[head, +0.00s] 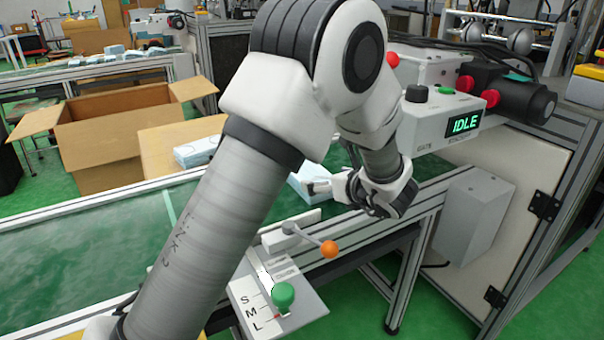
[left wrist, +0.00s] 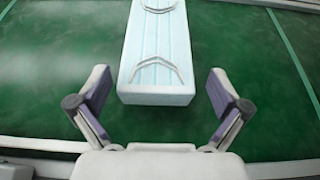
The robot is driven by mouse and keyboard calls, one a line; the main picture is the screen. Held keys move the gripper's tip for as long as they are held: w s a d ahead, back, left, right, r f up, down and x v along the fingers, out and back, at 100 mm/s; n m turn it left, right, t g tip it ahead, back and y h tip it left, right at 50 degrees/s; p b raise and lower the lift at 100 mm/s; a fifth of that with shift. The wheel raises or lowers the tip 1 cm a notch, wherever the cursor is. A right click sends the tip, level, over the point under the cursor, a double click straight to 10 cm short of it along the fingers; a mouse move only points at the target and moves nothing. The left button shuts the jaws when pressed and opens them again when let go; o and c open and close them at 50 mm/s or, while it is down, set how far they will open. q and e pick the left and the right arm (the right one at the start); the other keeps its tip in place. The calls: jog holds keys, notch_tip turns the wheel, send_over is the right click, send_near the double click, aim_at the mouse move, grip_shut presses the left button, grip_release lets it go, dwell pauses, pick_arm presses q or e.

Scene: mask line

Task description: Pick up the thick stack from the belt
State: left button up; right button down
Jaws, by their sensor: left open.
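A thick light-blue stack of masks (head: 305,182) with white ear loops lies on the green belt (head: 120,240). In the head view it is partly hidden behind my left gripper (head: 332,187) and forearm. In the left wrist view the stack (left wrist: 155,50) runs away from the camera, its near end facing the gripper. My left gripper (left wrist: 157,75) is open, one finger on each side of the stack's near end. Green belt shows between the stack and each finger. My right gripper is in neither view.
A control box (head: 440,120) reading IDLE stands right of the belt. An orange-knobbed lever (head: 329,249) and a green-knobbed S/M/L selector (head: 283,294) sit at the near edge. Another mask stack (head: 197,150) and an open carton (head: 100,140) are at the left.

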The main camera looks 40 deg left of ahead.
aim_at(314, 176)
pick_arm(q)
jog(key=b+x, duration=0.2)
jog(key=x, duration=0.3)
jog(key=shift+s+a+f, duration=0.1)
jog(key=shift+a, duration=0.3)
jog(key=shift+a+f, duration=0.1)
jog(key=shift+a, duration=0.2)
jog(key=c, duration=0.9)
jog(key=shift+r, duration=0.3)
